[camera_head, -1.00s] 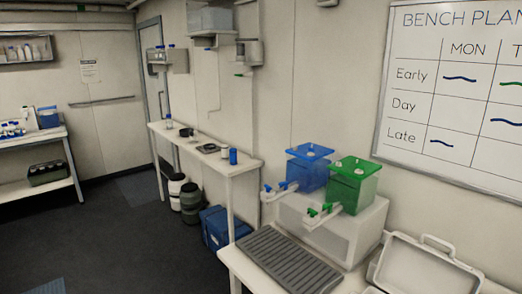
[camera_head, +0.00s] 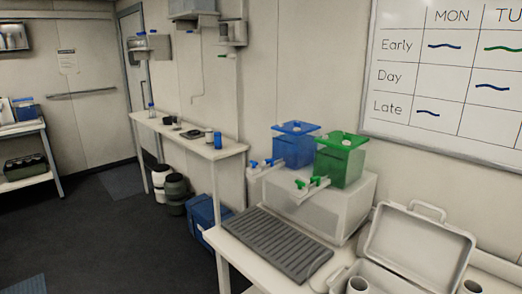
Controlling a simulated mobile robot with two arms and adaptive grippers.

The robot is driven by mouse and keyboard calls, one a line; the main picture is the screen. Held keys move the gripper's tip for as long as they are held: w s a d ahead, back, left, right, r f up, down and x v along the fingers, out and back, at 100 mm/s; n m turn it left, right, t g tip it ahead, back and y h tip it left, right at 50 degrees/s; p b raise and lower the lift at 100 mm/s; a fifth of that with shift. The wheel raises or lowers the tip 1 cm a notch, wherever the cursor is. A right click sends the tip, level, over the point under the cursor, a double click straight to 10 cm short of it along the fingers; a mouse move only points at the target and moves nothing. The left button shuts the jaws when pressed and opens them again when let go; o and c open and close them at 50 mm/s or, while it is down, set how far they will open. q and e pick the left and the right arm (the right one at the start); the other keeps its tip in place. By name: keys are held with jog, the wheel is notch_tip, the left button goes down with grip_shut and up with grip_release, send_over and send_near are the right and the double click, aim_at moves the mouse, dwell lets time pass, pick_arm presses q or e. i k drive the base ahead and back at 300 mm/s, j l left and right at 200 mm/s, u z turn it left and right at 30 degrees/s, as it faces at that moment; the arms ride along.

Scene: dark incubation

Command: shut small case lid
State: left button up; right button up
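A small pale grey case stands at the lower right on the near bench. Its lid (camera_head: 417,250) is open and leans upright at the back, with a handle on its top edge. The case's lower part (camera_head: 385,284) is cut off by the bottom edge of the picture. Neither of my grippers is in view.
A ribbed grey mat (camera_head: 278,243) lies left of the case on the bench (camera_head: 232,244). Behind it, a blue tank (camera_head: 295,146) and a green tank (camera_head: 341,160) with taps stand on a translucent box (camera_head: 345,205). A whiteboard (camera_head: 450,75) hangs above. Dark floor (camera_head: 110,235) is open at left.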

aim_at(433, 253)
jog(key=z, duration=1.25)
jog(key=i+l+z, duration=0.1)
jog(key=i+z, duration=0.25)
jog(key=i, duration=0.15)
